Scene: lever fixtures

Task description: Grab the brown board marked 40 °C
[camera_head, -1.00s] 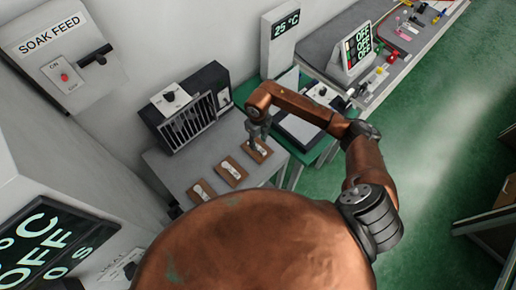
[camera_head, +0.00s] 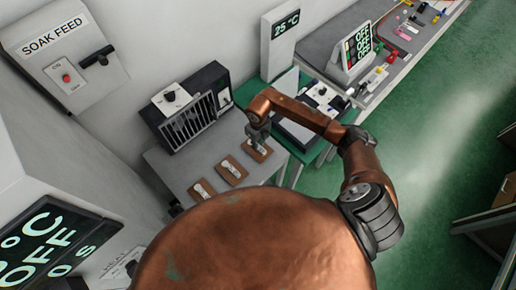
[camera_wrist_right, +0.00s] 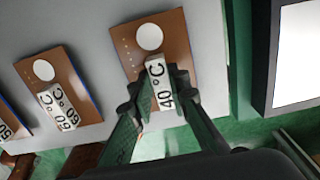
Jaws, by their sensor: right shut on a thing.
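The brown board marked 40 °C (camera_wrist_right: 177,42) lies on the grey table at the right end of a row of boards. It carries a white disc and a raised white block lettered 40 °C. In the head view the board (camera_head: 257,152) is partly covered by my right gripper (camera_head: 257,140). In the wrist view my right gripper (camera_wrist_right: 160,98) has a finger on each side of the white block and is shut on it. The board appears flat on the table; I cannot tell any lift. My left gripper is not in view.
A brown board marked 60 °C (camera_wrist_right: 58,72) lies to the left, with another board (camera_head: 201,184) beyond it. A dark slatted box (camera_head: 205,90) stands behind. A grey bench (camera_head: 335,45) with a display stands at the back right. Green floor is open to the right.

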